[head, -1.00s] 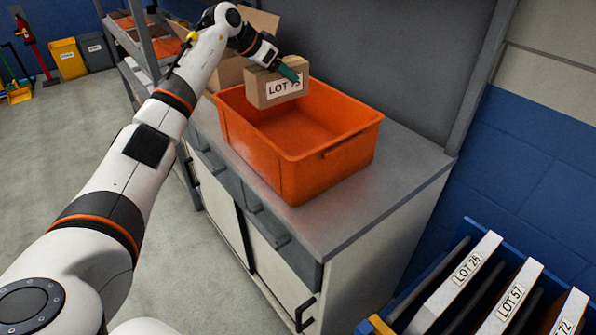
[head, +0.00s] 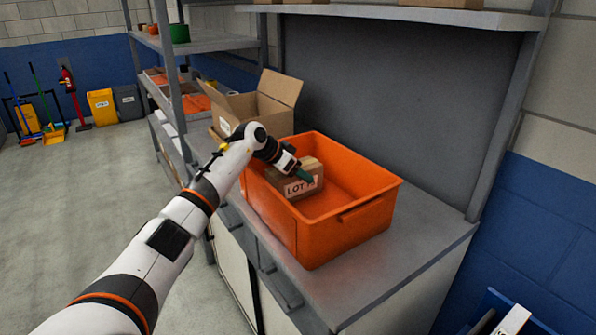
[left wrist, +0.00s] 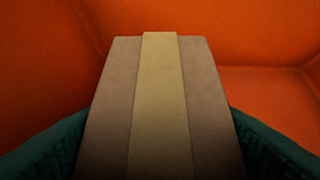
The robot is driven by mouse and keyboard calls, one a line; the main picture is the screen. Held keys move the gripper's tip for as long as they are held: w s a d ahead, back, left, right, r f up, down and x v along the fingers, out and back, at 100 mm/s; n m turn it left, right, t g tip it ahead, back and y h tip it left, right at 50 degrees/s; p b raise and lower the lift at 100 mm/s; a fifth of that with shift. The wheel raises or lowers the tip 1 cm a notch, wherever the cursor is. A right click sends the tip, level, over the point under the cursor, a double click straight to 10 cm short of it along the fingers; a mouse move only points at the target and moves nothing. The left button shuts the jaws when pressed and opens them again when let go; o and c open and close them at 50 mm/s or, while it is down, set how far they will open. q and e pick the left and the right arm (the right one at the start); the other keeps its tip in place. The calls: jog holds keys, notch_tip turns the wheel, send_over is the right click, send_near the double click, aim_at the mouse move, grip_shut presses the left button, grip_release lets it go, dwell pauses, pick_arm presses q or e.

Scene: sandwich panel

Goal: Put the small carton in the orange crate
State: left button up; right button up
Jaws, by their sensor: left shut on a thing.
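The small carton (head: 297,184) is brown with a white LOT label, partly covered by a finger. It is inside the orange crate (head: 345,222), near the crate's left part. I cannot tell whether it touches the crate floor. My left gripper (head: 300,174) is shut on the carton from above. In the left wrist view the carton (left wrist: 206,120) with its pale tape strip stands between the two green fingers, with orange crate walls (left wrist: 270,40) around it. My right gripper is not in view.
The crate stands on a grey bench top (head: 420,245). An open cardboard box (head: 262,105) stands behind it at the left. A shelf (head: 390,14) runs above the bench. The right of the crate's inside is free.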

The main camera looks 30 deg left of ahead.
aim_at(271, 175)
pick_arm(q)
jog(key=o, duration=1.1)
jog(key=shift+c, duration=0.2)
jog(key=shift+s+a+r, duration=0.1)
jog(key=shift+s+r, duration=0.05)
jog(key=shift+r, duration=0.15)
jog(key=b+v, duration=0.1)
jog(key=v, duration=1)
jog(key=shift+s+r, duration=0.2)
